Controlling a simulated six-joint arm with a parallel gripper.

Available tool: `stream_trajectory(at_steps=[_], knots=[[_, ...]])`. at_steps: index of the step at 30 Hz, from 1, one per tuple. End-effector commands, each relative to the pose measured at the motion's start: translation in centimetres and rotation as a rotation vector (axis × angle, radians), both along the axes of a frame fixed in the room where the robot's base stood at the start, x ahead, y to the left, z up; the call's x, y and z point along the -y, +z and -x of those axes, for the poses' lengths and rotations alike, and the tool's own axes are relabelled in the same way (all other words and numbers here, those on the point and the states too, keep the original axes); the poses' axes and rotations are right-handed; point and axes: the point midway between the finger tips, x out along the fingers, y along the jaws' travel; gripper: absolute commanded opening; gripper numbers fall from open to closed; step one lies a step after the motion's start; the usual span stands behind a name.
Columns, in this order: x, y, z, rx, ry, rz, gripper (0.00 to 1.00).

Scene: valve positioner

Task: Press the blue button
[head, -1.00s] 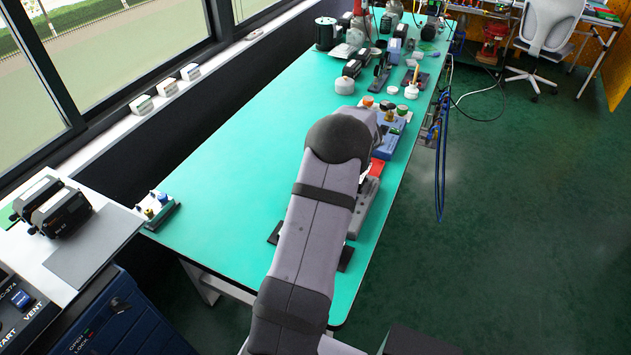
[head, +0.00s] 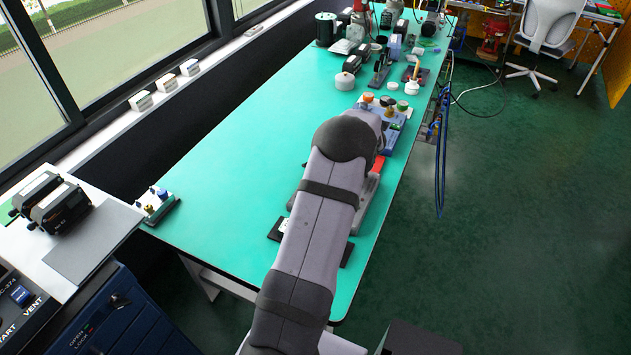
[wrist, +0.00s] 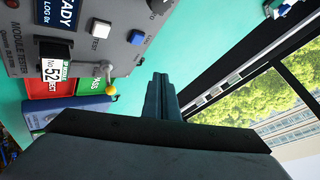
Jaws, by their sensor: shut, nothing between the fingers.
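My gripper (wrist: 161,78) is shut and empty. Its fingertips appear to the lower right of the blue button, with green bench top between them in the picture; the height gap is unclear. In the head view my own arm hides the gripper and most of the tester.
Jars and small devices crowd the far end of the bench (head: 250,130). The bench's left half is mostly clear.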

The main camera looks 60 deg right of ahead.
Motion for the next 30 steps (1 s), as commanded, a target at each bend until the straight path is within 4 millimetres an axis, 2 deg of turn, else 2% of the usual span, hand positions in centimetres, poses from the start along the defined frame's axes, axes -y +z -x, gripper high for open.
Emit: stream_trajectory(at_steps=[1, 9, 12, 19, 30], knots=[[0.0, -0.9, 0.0, -0.001, 0.0, -0.002, 0.0], [0.0, -4.4, 0.0, -0.001, 0.001, 0.001, 0.0], [0.0, -5.1, 0.0, -0.001, 0.0, 0.002, 0.0], [0.0, -6.0, 0.0, 0.0, 0.0, 0.001, 0.0], [0.0, -6.0, 0.0, 0.0, 0.0, 0.001, 0.0]])
